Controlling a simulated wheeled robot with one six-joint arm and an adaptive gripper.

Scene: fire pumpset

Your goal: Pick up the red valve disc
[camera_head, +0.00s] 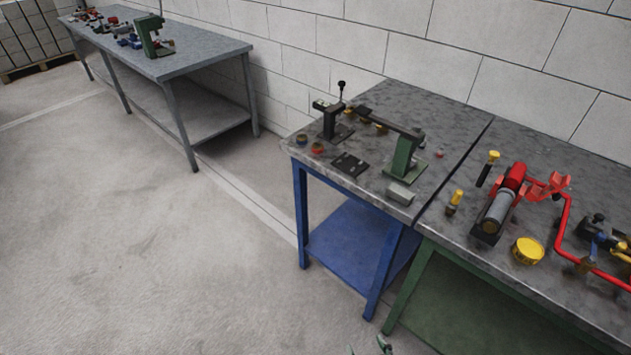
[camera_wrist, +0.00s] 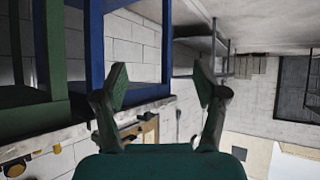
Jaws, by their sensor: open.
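A small round red piece (camera_head: 317,148) lies near the left front edge of the blue-legged table (camera_head: 465,90); it may be the red valve disc, but it is too small to be sure. Another tiny red piece (camera_head: 440,154) lies right of the green press on that table. My gripper (camera_wrist: 162,85) is open and empty, its two green-tipped fingers spread apart in the wrist view. Its tips (camera_head: 369,346) just show at the bottom edge of the head view, low in front of the tables and apart from both red pieces. No red disc shows in the wrist view.
The blue-legged table also carries a green press (camera_head: 403,158), a black plate (camera_head: 350,164) and a grey block (camera_head: 400,193). The green-legged table (camera_head: 470,240) adjoins it, with a red pump assembly (camera_head: 512,185) and a yellow cap (camera_head: 527,250). A grey bench (camera_head: 205,57) stands far left. Open floor lies left.

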